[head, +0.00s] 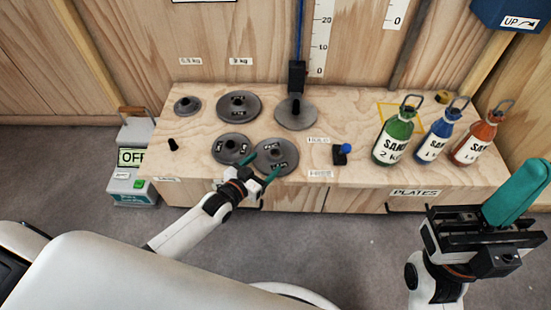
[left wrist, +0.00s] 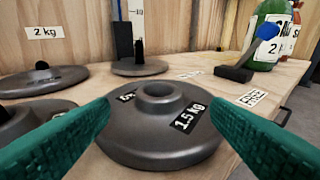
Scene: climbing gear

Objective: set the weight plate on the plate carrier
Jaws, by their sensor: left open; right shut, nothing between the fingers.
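A dark grey round weight plate (head: 277,153) with a raised centre hub lies flat near the bench's front edge. In the left wrist view this plate (left wrist: 160,140) carries a 1.5 kg label. My left gripper (head: 263,170) is open at the plate's near side, its teal fingers spread on either side of the hub in the wrist view and not closed on it. What looks like the plate carrier (head: 295,115), a bare grey disc with a black upright, stands behind, below a blue line. It also shows in the left wrist view (left wrist: 140,67). My right gripper (head: 515,195) is shut and empty at the right.
Other plates lie on the bench: one close left (head: 232,149), a larger one (head: 239,106) and a small one (head: 187,105) behind. A blue-knobbed black device (head: 341,153) stands right of the plate. Green (head: 396,140), blue (head: 440,137) and orange (head: 476,141) sand bottles stand further right.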

